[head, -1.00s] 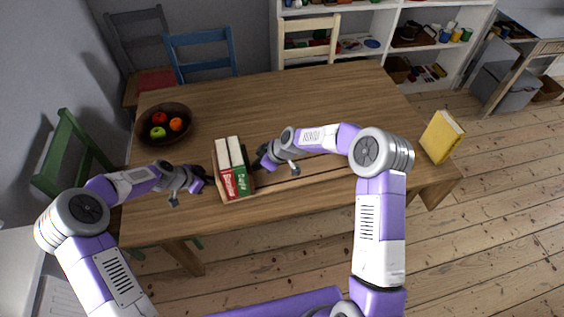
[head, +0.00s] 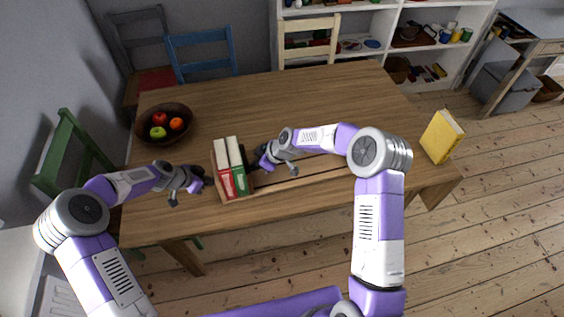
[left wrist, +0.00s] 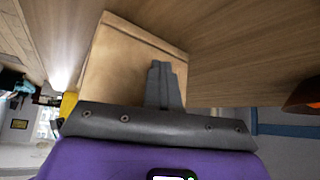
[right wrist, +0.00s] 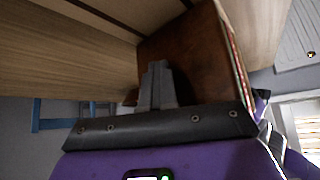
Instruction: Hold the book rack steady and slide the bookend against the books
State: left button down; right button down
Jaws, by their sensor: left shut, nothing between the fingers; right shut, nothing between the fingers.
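The wooden book rack (head: 300,181) lies along the table's near side. A red book (head: 227,186) and a green book (head: 239,180) stand at its left end. My left gripper (head: 206,179) is shut, with its fingertips at the rack's left end wall; the left wrist view shows this pale panel (left wrist: 120,65) just beyond the fingers. My right gripper (head: 257,165) is shut, right of the green book. In the right wrist view a dark brown panel, apparently the bookend (right wrist: 190,55), stands in front of its fingertips, with a book edge beside it. Contact is hard to confirm.
A bowl (head: 150,132) of fruit stands at the table's back left. A yellow book (head: 441,137) stands at the far right. Chairs surround the left and back sides. The middle and back of the table (head: 290,100) are clear.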

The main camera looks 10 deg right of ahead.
pick_arm(q)
jog(key=shift+d, duration=0.3)
pick_arm(e)
jog(key=shift+d+r, duration=0.1)
jog(key=shift+d, duration=1.65)
pick_arm(q)
jog(key=shift+a, duration=0.1)
pick_arm(e)
notch_tip(320, 180, up, 12)
pick_arm(q)
jog(key=shift+s+a, duration=0.15)
jog(key=shift+a, duration=1.85)
notch_tip(320, 180, up, 12)
jog(key=shift+f, duration=0.1)
